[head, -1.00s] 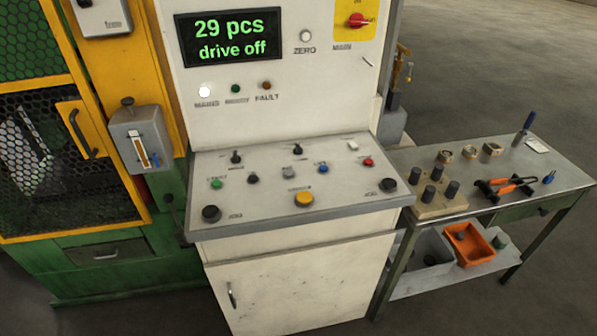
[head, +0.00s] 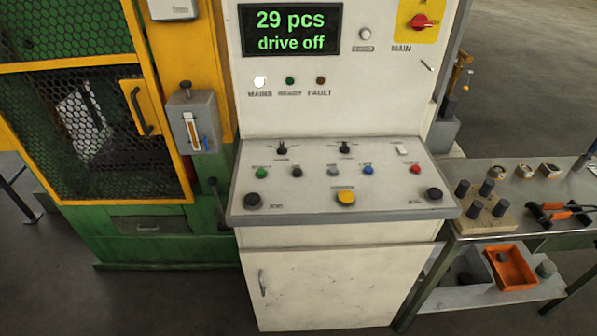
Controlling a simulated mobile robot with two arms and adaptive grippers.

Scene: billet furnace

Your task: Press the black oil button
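The sloped control panel (head: 318,199) carries several buttons. A small black button (head: 297,171) sits between the green button (head: 261,172) and a grey button (head: 333,171). Larger black buttons sit at the front left (head: 253,200) and front right (head: 434,193) corners. The labels are too small to read for certain, so I cannot tell which black one is the oil button. A grey box with a sight glass (head: 207,112) and a black knob (head: 186,87) on top is mounted on the yellow post. Neither of my grippers is in view.
The display (head: 291,30) reads "29 pcs, drive off", with the white lamp (head: 260,81) lit. A yellow button (head: 345,198), blue button (head: 367,170) and red button (head: 415,169) share the panel. A side table (head: 520,226) with tools stands right. Space above the panel is clear.

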